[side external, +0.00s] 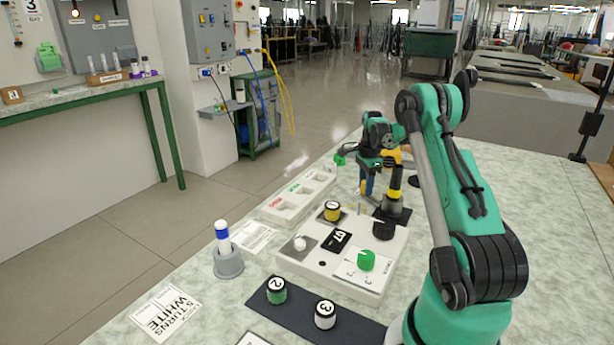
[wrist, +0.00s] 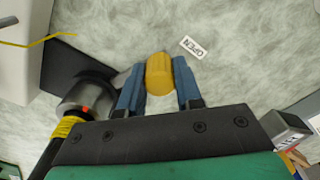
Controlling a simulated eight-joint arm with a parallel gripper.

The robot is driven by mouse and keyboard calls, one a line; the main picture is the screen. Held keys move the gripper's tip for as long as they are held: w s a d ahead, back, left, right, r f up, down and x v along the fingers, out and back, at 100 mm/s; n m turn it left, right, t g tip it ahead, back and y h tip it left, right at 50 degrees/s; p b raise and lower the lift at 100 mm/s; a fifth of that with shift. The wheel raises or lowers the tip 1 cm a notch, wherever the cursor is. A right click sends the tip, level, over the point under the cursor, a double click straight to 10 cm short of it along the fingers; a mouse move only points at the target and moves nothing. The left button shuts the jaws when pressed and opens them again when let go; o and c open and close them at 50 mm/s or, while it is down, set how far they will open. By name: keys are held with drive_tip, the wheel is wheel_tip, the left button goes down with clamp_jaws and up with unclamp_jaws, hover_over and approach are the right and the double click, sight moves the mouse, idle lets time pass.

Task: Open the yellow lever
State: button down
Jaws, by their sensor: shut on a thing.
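The yellow lever (wrist: 159,73) shows in the wrist view between the two blue fingers of my gripper (wrist: 160,88). The fingers are shut on its yellow grip. To its left stands a dark valve post (wrist: 85,98) with a silver top and yellow bands; part of the lever between post and grip is hidden by the left finger. A white OPEN label (wrist: 193,47) lies on the table to the right of the grip. In the side view my gripper (side external: 366,188) points down beside the black and yellow post (side external: 394,183); the lever is mostly hidden there.
A white control panel (side external: 330,282) with knobs stands in front of the post. A compartment tray (side external: 297,197), a grey holder (side external: 228,263) with a blue and white rod, and a dark mat (side external: 300,327) with numbered pots are nearby.

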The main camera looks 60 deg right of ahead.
drive_tip(key=shift+s+d+m, duration=0.15)
drive_tip(key=shift+d+m, duration=0.1)
drive_tip(key=shift+m, duration=0.05)
idle(0.4)
drive_tip(key=c, duration=0.6)
unclamp_jaws()
drive_tip(key=shift+r, duration=2.8)
